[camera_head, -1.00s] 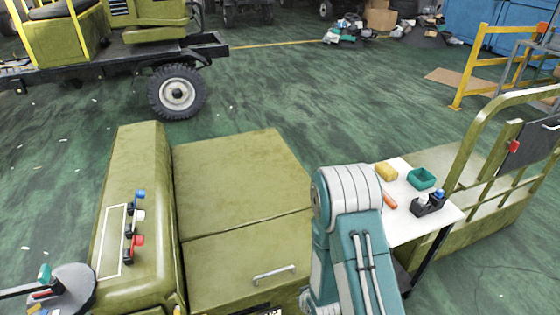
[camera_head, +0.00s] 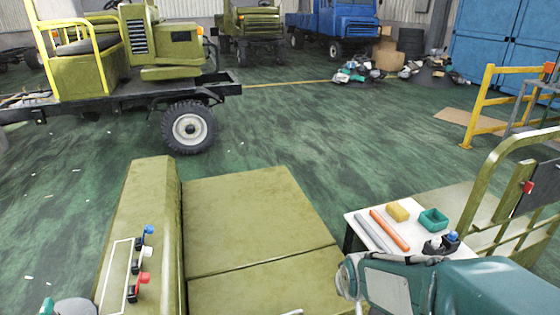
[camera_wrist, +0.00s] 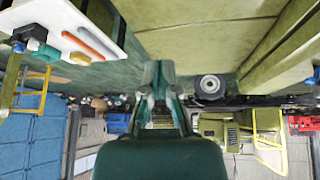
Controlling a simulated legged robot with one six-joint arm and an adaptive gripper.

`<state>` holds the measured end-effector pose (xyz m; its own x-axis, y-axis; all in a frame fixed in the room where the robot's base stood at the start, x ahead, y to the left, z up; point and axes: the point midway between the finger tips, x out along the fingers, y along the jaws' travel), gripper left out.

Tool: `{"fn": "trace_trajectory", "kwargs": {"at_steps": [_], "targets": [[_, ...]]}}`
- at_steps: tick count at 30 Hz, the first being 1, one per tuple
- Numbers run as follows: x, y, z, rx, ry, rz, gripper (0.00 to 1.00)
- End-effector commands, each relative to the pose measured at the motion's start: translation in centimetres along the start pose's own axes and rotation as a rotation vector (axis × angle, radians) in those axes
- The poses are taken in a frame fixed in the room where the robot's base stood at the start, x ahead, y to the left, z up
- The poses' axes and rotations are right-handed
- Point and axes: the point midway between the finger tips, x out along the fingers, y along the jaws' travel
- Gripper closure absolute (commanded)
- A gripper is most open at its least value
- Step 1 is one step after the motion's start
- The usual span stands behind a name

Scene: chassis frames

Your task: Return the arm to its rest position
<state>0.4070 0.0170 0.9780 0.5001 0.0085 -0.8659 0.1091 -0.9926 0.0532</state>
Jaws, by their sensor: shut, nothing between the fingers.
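My teal arm (camera_head: 470,285) is folded low at the lower right of the head view, in front of the white table's near edge. My gripper (camera_wrist: 159,72) shows in the middle of the wrist view, its two fingers together with nothing held. The wrist picture is upside down, with the vehicles hanging below the floor. My gripper cannot be made out in the head view.
A white table (camera_head: 362,238) holds an orange bar (camera_head: 390,230), a grey bar (camera_head: 373,232), a yellow block (camera_head: 398,211), a teal bin (camera_head: 433,220) and a black holder (camera_head: 441,245). An olive chassis (camera_head: 250,220) with levers stands left. Green floor lies open beyond.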

Motion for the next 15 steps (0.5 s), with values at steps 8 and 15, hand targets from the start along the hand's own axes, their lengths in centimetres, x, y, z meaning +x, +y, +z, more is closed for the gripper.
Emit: {"fn": "trace_trajectory", "kwargs": {"at_steps": [8,15], "targets": [[-9.0,0.8,1.6,0.056,-0.005,0.013,1.00],[-15.6,0.8,4.7,0.100,-0.016,0.012,1.00]]}}
